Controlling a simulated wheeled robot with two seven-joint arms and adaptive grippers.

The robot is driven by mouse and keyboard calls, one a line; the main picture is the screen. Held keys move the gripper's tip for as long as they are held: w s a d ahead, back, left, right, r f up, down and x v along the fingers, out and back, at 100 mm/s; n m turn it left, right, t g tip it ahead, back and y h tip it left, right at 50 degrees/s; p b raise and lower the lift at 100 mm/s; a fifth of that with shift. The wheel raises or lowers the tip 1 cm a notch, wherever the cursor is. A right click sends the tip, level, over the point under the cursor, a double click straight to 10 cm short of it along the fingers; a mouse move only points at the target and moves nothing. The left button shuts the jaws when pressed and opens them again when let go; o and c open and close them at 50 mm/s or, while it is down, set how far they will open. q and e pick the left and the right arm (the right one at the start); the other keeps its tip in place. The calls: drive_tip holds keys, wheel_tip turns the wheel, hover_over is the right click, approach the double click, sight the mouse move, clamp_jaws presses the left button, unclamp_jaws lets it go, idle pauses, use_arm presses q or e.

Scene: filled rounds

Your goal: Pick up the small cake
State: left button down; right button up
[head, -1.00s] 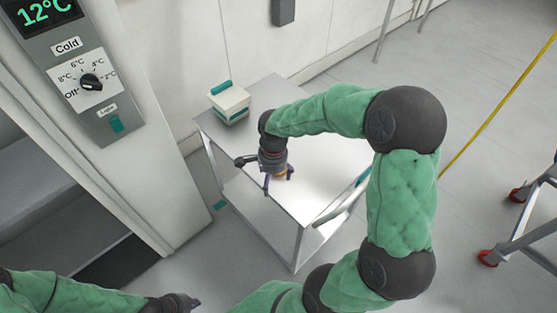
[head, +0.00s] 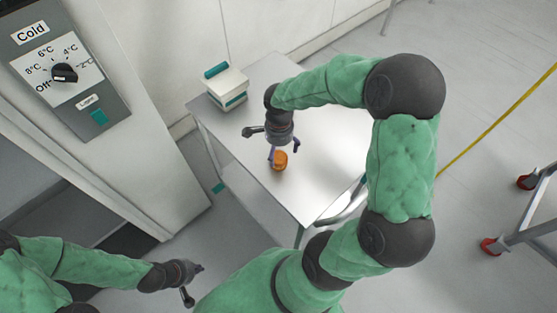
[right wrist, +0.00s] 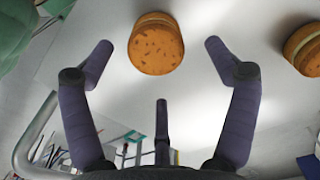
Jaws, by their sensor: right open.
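The small cake (head: 280,161), a round orange-brown piece, rests on the white table. In the right wrist view the cake (right wrist: 156,44) shows flecks on its side and lies a little beyond the fingertips, in line with the gap between them. My right gripper (head: 284,152) is open and empty, close to the cake; its spread fingers (right wrist: 150,52) show in the wrist view. My left gripper (head: 194,283) is open, low and left of the table.
A white box with a teal handle (head: 226,85) stands at the table's far left corner. The table top (head: 325,135) is otherwise largely bare. A cabinet with a temperature dial (head: 64,72) is at the left. A wheeled metal frame (head: 520,225) stands at the right.

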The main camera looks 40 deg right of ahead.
sight(279, 156)
wheel_tip(279, 156, down, 5)
drive_tip(key=shift+s+a+f+b, duration=0.1)
drive_tip(key=shift+b, duration=0.7)
drive_tip(key=c, duration=0.9)
